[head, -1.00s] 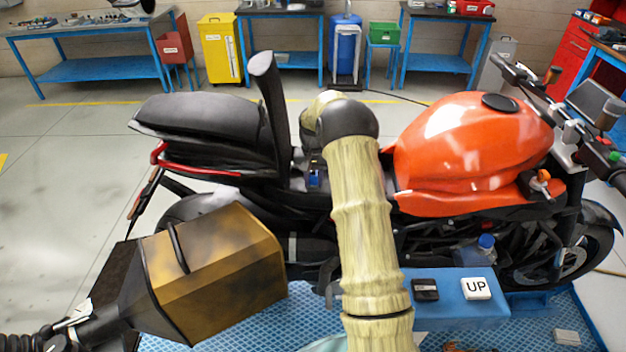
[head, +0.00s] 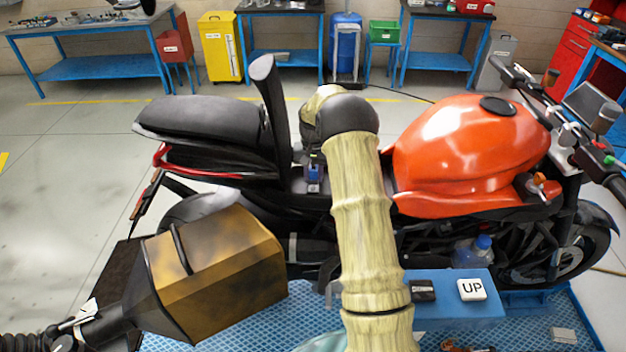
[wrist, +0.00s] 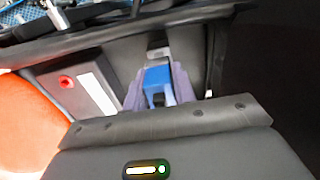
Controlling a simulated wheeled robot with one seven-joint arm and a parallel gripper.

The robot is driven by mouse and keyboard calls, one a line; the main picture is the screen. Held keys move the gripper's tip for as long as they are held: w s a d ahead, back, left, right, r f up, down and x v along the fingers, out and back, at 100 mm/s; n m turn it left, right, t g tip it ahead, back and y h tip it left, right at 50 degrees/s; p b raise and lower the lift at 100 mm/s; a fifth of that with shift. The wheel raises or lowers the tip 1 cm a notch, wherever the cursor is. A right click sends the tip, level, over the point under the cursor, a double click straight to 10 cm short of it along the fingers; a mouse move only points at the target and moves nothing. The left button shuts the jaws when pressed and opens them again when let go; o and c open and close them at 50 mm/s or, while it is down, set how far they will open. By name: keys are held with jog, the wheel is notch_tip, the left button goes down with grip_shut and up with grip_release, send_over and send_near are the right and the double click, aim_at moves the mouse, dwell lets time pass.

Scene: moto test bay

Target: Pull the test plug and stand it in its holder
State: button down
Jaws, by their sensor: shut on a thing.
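The test plug (wrist: 158,82) is a blue block with a dark front part. In the wrist view it sits between the two purple-grey fingers of my gripper (wrist: 159,76), which are shut on it. A small grey piece shows just beyond the plug; I cannot tell whether they touch. In the head view a small blue piece, apparently the plug (head: 314,166), shows in the gap between seat and tank, left of my arm. The gripper's fingers are not clear there. I cannot make out the plug's holder for certain.
The motorcycle's orange tank (head: 470,150) is right of my arm, its black seat (head: 200,125) left. A blue tray (head: 450,312) in front carries a black piece (head: 422,290) and an UP block (head: 471,290). In the wrist view, a grey box with a red knob (wrist: 67,82) stands left of the plug.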

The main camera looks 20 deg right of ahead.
aim_at(313, 168)
jog(key=shift+r+p, duration=1.05)
jog(key=shift+r, duration=0.55)
jog(key=shift+r+p, duration=1.8)
jog(key=shift+r, duration=0.7)
jog(key=shift+f, duration=0.15)
